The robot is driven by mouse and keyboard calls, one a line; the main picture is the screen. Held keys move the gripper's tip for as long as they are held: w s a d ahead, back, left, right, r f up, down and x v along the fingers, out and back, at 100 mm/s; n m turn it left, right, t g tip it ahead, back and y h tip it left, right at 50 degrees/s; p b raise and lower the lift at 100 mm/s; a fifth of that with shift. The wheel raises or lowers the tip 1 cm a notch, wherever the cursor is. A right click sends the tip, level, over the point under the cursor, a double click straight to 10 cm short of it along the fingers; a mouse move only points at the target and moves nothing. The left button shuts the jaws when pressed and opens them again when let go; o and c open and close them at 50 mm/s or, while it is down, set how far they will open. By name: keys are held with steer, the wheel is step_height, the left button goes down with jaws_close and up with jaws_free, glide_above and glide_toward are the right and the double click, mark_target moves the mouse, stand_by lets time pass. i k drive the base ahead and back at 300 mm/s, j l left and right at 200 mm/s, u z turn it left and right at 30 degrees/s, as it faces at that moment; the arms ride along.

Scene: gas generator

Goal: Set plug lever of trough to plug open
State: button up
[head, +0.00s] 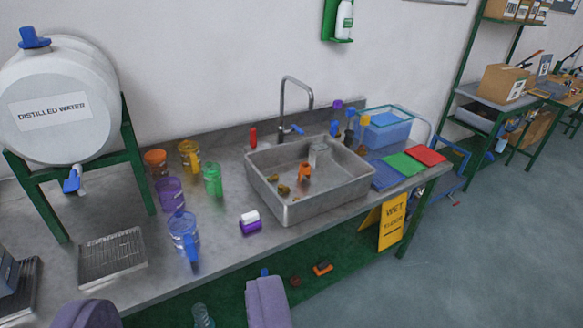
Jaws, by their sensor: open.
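The trough (330,203) is a grey metal basin standing on the bench, with its inside visible from above. An orange upright piece (304,172) stands inside it and may be the plug lever; its setting is too small to tell. A grey bracket-like part (318,153) is at the far inner wall. Small brownish pieces (283,190) lie on the basin floor. A curved tap (284,105) with a blue handle (297,130) rises behind the trough. My gripper (178,292) is open and empty at the bottom left, its two lilac-grey fingers wide apart, nearer the camera than the trough.
Coloured jugs and cups (185,234) stand left of the trough, with a purple-and-white item (250,222) in front. A distilled water barrel (58,98) is far left. Coloured mats (403,163) and a blue bin (388,130) are right.

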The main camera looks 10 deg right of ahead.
mark_target(253, 131)
steer(key=i+z, duration=0.2)
steer(key=i, duration=0.25)
steer(key=i+j+z, duration=0.15)
steer(key=i, duration=0.3)
